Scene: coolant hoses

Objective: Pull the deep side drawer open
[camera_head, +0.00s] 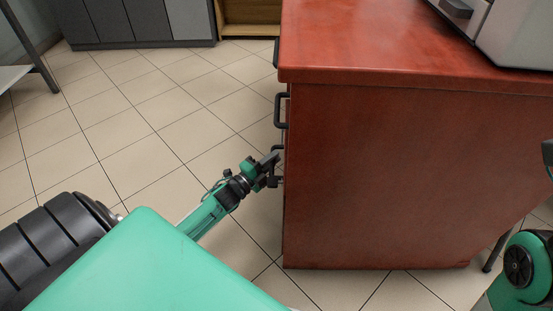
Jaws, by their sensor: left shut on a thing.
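The red-brown wooden cabinet (375,180) fills the right middle, with its drawer fronts on the left side, seen nearly edge-on. Black bar handles stick out to the left there. One handle (281,111) is below the top edge. A lower handle (277,148) is at my left gripper (273,168), which is shut on it. The gripper partly hides this handle. The drawer front behind it cannot be made out, and no gap shows at the cabinet's edge. My right gripper is not in view; only parts of my right arm show at the right edge.
A grey machine (515,30) stands on the cabinet top at the back right. The tiled floor (150,115) left of the drawer fronts is clear. Dark grey cabinets (130,22) stand at the back, and a table leg (35,55) is at the far left.

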